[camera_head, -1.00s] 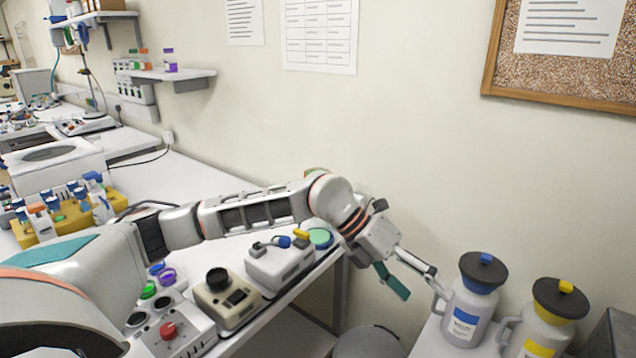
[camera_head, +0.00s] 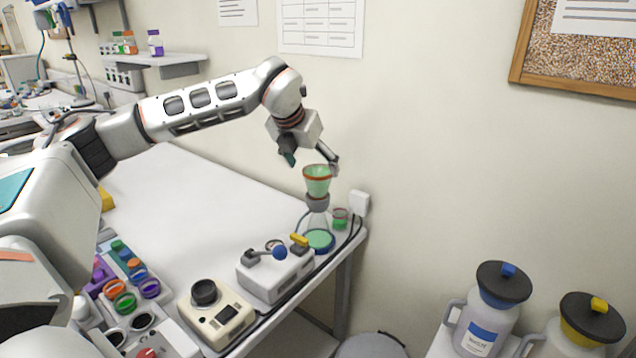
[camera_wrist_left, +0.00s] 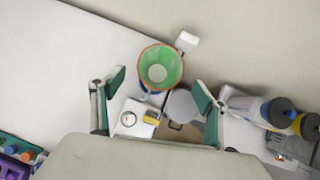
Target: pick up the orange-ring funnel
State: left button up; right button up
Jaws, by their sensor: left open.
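The orange-ring funnel (camera_head: 317,181) is a green cone with an orange rim. It stands upright on a grey collar (camera_head: 317,203) above a clear flask (camera_head: 318,222) at the table's far right corner. My left gripper (camera_head: 312,160) is open and empty, just above the funnel's rim in the head view. In the left wrist view, I look down into the funnel (camera_wrist_left: 161,68). It lies between the directions of the two spread teal fingers of my left gripper (camera_wrist_left: 160,88), slightly beyond their tips. No contact with the funnel is clear. My right gripper is not in view.
A white device (camera_head: 275,275) with a blue knob and a beige device (camera_head: 215,312) stand along the table's front edge. A small green-filled cup (camera_head: 340,219) and a wall socket (camera_head: 360,202) are beside the flask. The white tabletop (camera_head: 190,205) left of them is clear.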

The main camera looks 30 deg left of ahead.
aim_at(317, 171)
pick_arm(q)
jog(key=x, duration=0.5)
jog(key=shift+w+a+r+p, duration=0.1)
jog(key=shift+w+r+p, duration=0.1)
jog(key=shift+w+p, duration=0.2)
jog(key=c, duration=1.2)
